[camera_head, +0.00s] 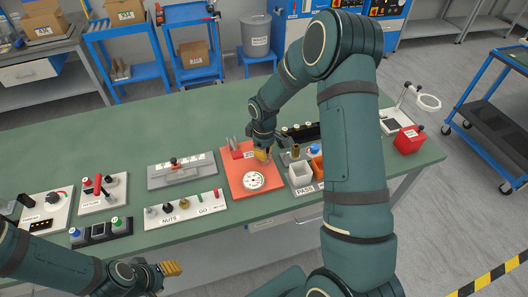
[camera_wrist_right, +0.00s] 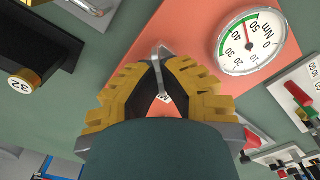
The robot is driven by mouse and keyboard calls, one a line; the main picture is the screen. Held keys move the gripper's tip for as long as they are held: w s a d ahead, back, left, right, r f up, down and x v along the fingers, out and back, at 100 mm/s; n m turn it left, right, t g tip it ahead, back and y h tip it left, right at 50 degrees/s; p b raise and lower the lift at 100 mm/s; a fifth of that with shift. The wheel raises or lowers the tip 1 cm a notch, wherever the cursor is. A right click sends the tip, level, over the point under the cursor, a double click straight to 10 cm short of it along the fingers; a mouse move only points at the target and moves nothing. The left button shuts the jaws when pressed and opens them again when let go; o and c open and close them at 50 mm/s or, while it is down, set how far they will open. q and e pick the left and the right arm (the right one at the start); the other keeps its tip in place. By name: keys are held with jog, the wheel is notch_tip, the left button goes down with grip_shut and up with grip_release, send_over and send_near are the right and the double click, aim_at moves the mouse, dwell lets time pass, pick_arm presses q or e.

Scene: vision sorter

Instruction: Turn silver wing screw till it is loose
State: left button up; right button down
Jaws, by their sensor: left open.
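An orange-red board (camera_head: 237,187) lies on the green bench and carries a round dial (camera_head: 252,180). My right gripper (camera_head: 262,153) is low over the back right part of this board. In the right wrist view its yellow-padded fingers (camera_wrist_right: 160,66) are close together, with a thin bent silver piece (camera_wrist_right: 158,50) between their tips. This piece appears to be the silver wing screw; most of it is hidden by the fingers. A small white label (camera_wrist_right: 165,97) shows between the fingers. My left gripper (camera_head: 170,268) is open and empty at the front left, off the bench's front edge.
Left of the board are a grey fixture (camera_head: 183,184) and a white nuts tray (camera_head: 205,219). Bare bench (camera_head: 130,130) lies behind the fixtures.

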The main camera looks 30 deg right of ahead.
jog(key=shift+s+f+n, duration=0.1)
jog(key=shift+n, duration=0.5)
jog(key=c, duration=1.1)
grip_release()
jog(key=shift+c, duration=0.2)
notch_tip(320, 180, up, 12)
